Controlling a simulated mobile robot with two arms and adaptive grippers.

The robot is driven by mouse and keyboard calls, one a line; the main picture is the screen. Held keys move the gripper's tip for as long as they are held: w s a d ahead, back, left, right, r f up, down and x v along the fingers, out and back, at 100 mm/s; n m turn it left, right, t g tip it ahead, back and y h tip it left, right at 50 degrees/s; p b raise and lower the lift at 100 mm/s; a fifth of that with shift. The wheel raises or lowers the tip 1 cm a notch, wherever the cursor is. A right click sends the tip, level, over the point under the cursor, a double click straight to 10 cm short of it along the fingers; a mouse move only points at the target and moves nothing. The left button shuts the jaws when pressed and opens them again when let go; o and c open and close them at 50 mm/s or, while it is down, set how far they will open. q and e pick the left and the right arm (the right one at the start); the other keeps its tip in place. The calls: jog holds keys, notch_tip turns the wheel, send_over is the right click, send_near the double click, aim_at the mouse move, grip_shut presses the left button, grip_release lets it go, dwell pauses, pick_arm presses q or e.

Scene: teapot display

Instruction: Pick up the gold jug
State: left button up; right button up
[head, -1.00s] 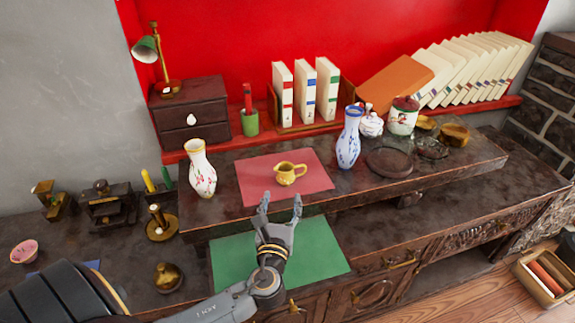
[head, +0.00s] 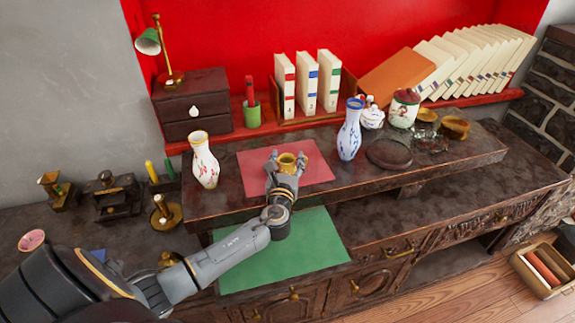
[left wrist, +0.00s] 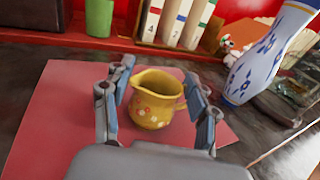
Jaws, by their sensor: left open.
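The gold jug (head: 287,160) stands upright on the red mat (head: 318,174) on the raised shelf. In the left wrist view the jug (left wrist: 155,98) is yellow-gold with small painted flowers, its spout to the left and its handle to the right. My left gripper (head: 287,165) is at the jug in the head view and hides its lower part. In the left wrist view the fingers of my left gripper (left wrist: 157,105) are open, one on each side of the jug. A gap shows at the left finger; the right finger is close by the handle. My right gripper is not in view.
A white floral vase (head: 204,160) stands left of the mat and a blue-and-white vase (head: 350,130) stands right of it. Numbered books (head: 308,85) and a green cup (head: 251,114) stand behind. A green mat (head: 300,250) lies on the lower surface in front, free of objects.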

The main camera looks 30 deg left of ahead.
pick_arm(q)
jog(key=c, duration=1.1)
jog(key=shift+r, duration=0.1)
